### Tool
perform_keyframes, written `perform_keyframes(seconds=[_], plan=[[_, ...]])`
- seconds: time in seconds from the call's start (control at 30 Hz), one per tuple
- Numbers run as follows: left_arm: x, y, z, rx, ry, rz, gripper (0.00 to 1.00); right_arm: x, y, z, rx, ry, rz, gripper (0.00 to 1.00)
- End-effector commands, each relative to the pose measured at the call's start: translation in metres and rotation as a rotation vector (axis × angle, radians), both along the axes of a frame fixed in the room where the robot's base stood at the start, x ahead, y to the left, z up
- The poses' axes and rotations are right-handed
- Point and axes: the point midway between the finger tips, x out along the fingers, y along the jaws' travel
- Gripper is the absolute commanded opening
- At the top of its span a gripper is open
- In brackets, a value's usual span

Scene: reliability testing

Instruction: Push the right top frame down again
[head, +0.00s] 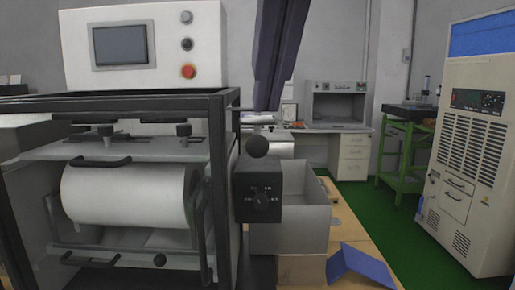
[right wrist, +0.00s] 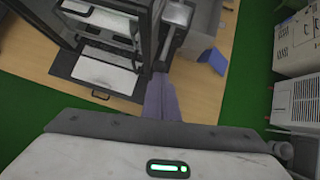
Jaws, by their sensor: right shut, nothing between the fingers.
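The test machine has a dark top frame (head: 130,101) over a pale plate with knobs (head: 115,150) and a black handle (head: 100,162). A white roll (head: 130,194) sits below the plate. I cannot tell which part is the right top frame. My right gripper (head: 267,106) hangs down from the top, right of the frame's right corner, above a black ball knob (head: 257,147). Its fingers are shut and empty. They also show in the right wrist view (right wrist: 160,82), beside the machine's dark frame (right wrist: 147,35). My left gripper is not in view.
A white control box (head: 143,48) with a screen and red button stands behind the frame. A black dial box (head: 259,196) and an open grey bin (head: 303,215) are at its right. A blue folded piece (head: 360,264) lies nearby. A tall cabinet (head: 470,150) stands far right.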

Motion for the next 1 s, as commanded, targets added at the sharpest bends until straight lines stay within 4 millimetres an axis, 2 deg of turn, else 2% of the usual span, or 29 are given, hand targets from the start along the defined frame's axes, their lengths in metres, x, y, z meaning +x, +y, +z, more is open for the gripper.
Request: perform_keyframes(seconds=[0.1,0.4,1.0], plan=[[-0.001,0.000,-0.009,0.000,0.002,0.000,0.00,0.009,0.002,-0.016,-0.002,0.002,0.000,0.00],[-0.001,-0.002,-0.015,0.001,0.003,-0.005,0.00,0.029,0.005,-0.041,0.000,0.001,-0.001,0.00],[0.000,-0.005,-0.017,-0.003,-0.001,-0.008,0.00,0.036,0.006,-0.050,0.002,-0.002,-0.002,0.00]])
